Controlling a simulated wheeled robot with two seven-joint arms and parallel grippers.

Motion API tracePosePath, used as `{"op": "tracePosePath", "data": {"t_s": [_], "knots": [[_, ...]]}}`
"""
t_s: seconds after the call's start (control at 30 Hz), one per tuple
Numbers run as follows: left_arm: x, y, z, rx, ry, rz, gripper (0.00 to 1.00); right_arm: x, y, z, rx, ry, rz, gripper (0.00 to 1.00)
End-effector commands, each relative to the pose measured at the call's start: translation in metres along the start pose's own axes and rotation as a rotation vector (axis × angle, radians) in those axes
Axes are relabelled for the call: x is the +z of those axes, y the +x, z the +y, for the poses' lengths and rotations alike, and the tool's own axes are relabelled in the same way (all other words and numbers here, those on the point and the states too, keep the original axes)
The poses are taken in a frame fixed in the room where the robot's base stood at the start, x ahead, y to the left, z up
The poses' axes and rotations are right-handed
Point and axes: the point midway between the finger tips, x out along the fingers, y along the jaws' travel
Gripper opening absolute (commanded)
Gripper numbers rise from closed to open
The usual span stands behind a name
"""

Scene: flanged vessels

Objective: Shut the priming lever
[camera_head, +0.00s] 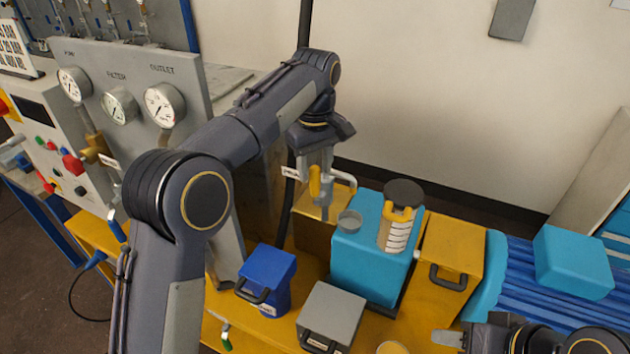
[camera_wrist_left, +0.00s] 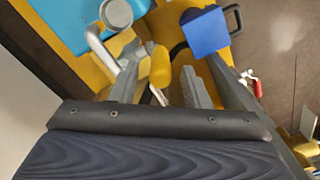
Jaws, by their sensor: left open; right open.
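The priming lever, as far as I can tell, is the yellow-handled piece (camera_head: 315,188) on the grey pipework beside the turquoise box. My left gripper (camera_head: 313,170) is over it, fingers pointing down. In the left wrist view the yellow handle (camera_wrist_left: 160,68) shows between the two open fingers of the left gripper (camera_wrist_left: 163,88), with a gap on the finger side at right; contact at left cannot be told. The lever's base is partly hidden. My right gripper (camera_head: 448,338) is at the bottom right, far from the lever, and only partly in view.
A turquoise box (camera_head: 365,255) with a round-capped cylinder (camera_head: 398,225) stands close right of the lever. A bent grey pipe (camera_wrist_left: 95,45) is beside the left gripper. A blue canister (camera_head: 265,280) and grey canister (camera_head: 332,315) stand in front. A gauge panel (camera_head: 125,75) is at left.

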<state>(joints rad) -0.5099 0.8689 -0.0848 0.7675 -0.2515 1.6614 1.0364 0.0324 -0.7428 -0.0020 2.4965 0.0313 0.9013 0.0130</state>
Motion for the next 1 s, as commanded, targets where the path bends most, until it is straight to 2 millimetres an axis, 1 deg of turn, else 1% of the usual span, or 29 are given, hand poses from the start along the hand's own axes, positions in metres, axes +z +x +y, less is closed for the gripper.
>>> {"op": "tracePosePath", "data": {"t_s": [0.03, 0.1, 0.2, 0.3, 0.4, 0.6, 0.63, 0.93, 0.97, 1.0], "knots": [[0.0, 0.01, -0.001, -0.003, 0.0, -0.002, 0.43, 0.001, 0.002, 0.001, 0.0, 0.0, 0.0, 0.43], [0.0, 0.02, -0.001, -0.002, 0.0, -0.002, 0.43, 0.001, 0.002, 0.001, 0.0, 0.0, 0.0, 0.43], [0.0, 0.032, -0.001, 0.0, 0.0, -0.002, 0.43, 0.001, 0.002, 0.001, 0.0, 0.0, 0.0, 0.43], [0.0, 0.04, -0.001, 0.001, 0.001, -0.001, 0.43, 0.001, 0.002, 0.001, 0.0, 0.0, 0.0, 0.43], [0.0, 0.043, 0.0, 0.002, 0.001, -0.001, 0.43, 0.001, 0.002, 0.001, 0.0, 0.0, 0.0, 0.43], [0.0, 0.043, 0.0, 0.002, 0.001, -0.001, 0.43, 0.001, 0.002, 0.001, 0.0, 0.0, 0.0, 0.43], [0.0, 0.043, 0.0, 0.002, 0.001, -0.001, 0.41, 0.001, 0.002, 0.001, 0.0, 0.0, 0.0, 0.43], [0.0, 0.043, 0.0, 0.002, 0.001, -0.001, 0.02, 0.001, 0.002, 0.001, 0.0, 0.0, 0.0, 0.43], [0.0, 0.043, 0.0, 0.002, 0.001, -0.001, 0.0, 0.001, 0.002, 0.001, 0.0, 0.0, 0.0, 0.43], [0.0, 0.043, -0.001, 0.002, 0.001, -0.001, 0.0, 0.001, 0.002, 0.001, 0.0, 0.0, 0.0, 0.43]]}}
